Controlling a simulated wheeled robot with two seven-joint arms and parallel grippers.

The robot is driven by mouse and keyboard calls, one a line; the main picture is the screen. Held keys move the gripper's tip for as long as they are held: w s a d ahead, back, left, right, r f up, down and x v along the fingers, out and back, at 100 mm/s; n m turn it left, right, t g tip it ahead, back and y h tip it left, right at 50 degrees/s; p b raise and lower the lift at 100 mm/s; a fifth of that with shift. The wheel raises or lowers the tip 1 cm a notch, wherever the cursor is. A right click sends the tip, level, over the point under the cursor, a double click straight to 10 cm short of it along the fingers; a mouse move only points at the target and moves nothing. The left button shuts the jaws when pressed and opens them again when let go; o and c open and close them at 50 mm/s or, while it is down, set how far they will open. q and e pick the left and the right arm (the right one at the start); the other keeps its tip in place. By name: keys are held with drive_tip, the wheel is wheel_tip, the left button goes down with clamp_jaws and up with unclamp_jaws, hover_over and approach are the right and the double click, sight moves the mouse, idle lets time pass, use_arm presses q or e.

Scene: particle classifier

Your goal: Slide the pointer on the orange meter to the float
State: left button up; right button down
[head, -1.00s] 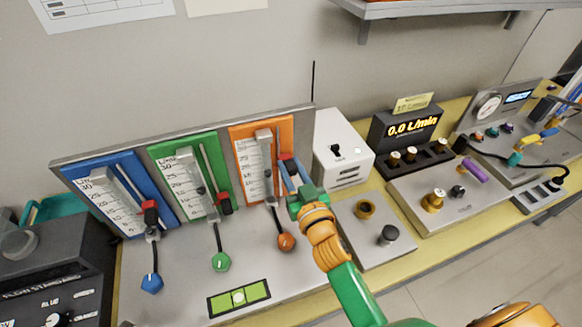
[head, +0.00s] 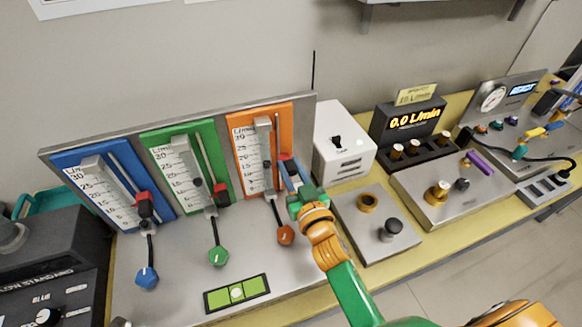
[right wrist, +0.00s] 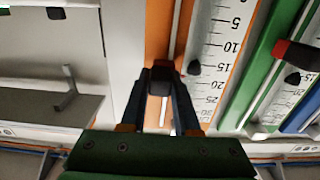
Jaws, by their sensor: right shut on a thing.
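The orange meter (head: 248,122) is the rightmost of three meters on the slanted panel. Its dark float (head: 267,164) sits in the clear tube beside the scale; in the right wrist view the float (right wrist: 193,68) is near the 15 mark. The pointer (right wrist: 161,78) is on a rod beside the tube, at about the float's level, though the slanted view leaves the exact match unclear. My right gripper (head: 287,168) is shut on the pointer, with a finger on each side in the right wrist view (right wrist: 162,88). My left gripper is out of view.
The green meter (head: 158,142) and blue meter (head: 70,165) stand to the left. A white box (head: 340,150) is close to the right of the orange meter. An orange knob (head: 285,235) is below it, near my right arm. A green level (head: 237,293) lies in front.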

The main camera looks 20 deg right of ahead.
sight(293, 173)
drive_tip(key=c, duration=0.9)
unclamp_jaws()
drive_tip(key=shift+r, duration=0.1)
drive_tip(key=shift+w, duration=0.1)
drive_tip(key=s+b, duration=0.1)
drive_tip(key=s, duration=0.5)
drive_tip(key=shift+s+d, duration=0.1)
drive_tip(key=shift+s, duration=0.5)
